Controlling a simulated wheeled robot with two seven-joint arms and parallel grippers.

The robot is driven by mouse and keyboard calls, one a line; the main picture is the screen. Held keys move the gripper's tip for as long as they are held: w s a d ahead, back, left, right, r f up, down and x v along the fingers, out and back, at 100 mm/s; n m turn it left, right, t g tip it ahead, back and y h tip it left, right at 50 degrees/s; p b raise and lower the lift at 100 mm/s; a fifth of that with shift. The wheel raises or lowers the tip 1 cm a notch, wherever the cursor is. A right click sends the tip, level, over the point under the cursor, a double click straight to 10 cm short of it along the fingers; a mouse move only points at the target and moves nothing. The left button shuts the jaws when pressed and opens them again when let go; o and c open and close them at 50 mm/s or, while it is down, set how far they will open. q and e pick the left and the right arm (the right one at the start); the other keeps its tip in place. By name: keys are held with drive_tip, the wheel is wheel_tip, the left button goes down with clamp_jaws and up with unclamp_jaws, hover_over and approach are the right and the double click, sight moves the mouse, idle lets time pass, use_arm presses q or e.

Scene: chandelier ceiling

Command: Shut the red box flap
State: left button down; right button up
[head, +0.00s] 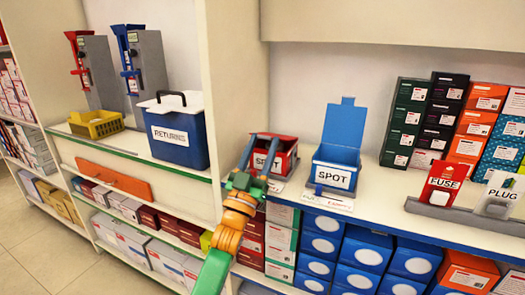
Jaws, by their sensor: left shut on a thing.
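The red box (287,158) stands on the shelf counter near the middle, with a white SPOT label on its front. My left gripper (262,150) reaches up to it from below, its two blue fingers around the box's front and top edge. It is shut on the red box flap, as far as I can tell; the fingers cover part of the box. No raised flap shows above the red box; its top looks low and flat. My right gripper is not in view.
A blue SPOT box (338,160) with its flap upright stands just right of the red box. A blue cooler (178,130) stands left, beyond a white divider (232,90). FUSE (440,188) and PLUG (497,195) holders and stacked cartons stand right.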

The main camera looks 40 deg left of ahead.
use_arm(q)
drive_tip(key=shift+f, duration=1.05)
